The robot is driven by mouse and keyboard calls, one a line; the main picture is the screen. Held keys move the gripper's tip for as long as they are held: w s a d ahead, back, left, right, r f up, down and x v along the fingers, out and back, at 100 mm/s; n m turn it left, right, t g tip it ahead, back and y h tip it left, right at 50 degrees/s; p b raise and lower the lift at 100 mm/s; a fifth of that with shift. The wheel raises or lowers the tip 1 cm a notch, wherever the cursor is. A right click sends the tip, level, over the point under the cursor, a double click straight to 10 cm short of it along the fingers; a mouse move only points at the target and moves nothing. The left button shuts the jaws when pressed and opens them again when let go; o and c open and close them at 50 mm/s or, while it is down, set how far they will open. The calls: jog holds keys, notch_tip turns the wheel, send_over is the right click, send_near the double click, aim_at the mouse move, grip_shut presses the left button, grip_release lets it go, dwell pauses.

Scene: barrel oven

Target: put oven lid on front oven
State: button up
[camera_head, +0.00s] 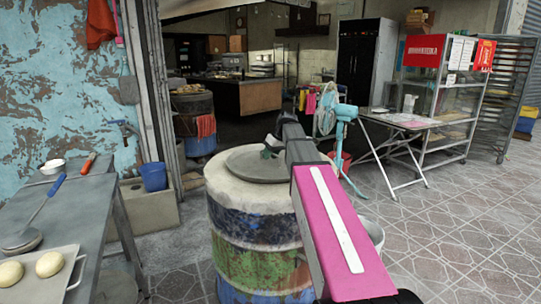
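The front oven (255,235) is a barrel with worn blue, green and brown paint and a pale top rim. The round grey oven lid (245,166) is at its top, covering much of the top surface. I cannot tell whether the lid rests flat or hovers slightly above the oven. My pink and grey arm reaches in from the lower right and covers the right side of the barrel and lid. My gripper (272,146) is at the middle of the lid, by its handle. Its fingers are small and partly hidden, so its grip is unclear.
A metal table (95,200) with a dough tray (38,276) and a ladle stands at left. A blue bucket (154,177) is behind it. Another barrel (196,125) stands farther back. A folding table (400,120) and fan are at right. Paved floor at right is open.

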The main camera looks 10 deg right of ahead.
jog(key=shift+r, duration=0.1)
jog(key=v, duration=1.2)
jog(key=shift+d, duration=0.1)
